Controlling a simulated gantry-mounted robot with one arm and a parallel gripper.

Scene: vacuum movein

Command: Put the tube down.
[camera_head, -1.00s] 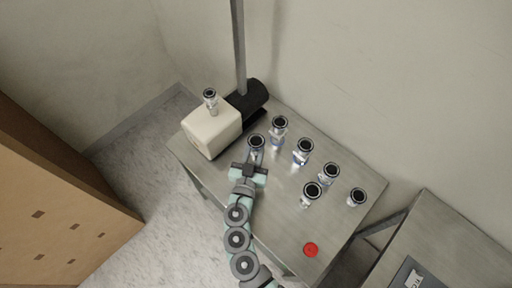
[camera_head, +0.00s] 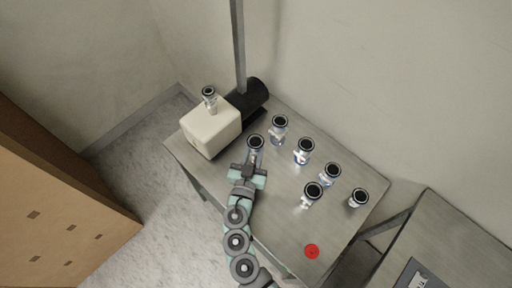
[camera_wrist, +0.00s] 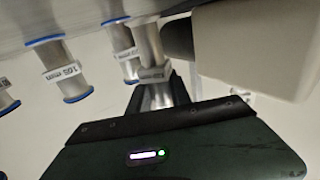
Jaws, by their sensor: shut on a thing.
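My gripper (camera_head: 252,163) is shut on a clear tube (camera_head: 254,147) with a dark ring-shaped top, at the left part of the metal table (camera_head: 275,215). The tube stands about upright; I cannot tell whether its base touches the table. In the wrist view the held tube (camera_wrist: 150,45) is between the fingers (camera_wrist: 158,97), with a pale printed band around it. A red disc (camera_head: 311,251) lies on the table near its front edge, well to the right of my gripper.
Several similar tubes (camera_head: 304,151) stand to the right on the table. Another tube (camera_head: 210,98) stands on the cream box (camera_head: 212,130) at left. A black cylinder (camera_head: 252,95) and a post (camera_head: 239,45) are behind. Free table lies around the red disc.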

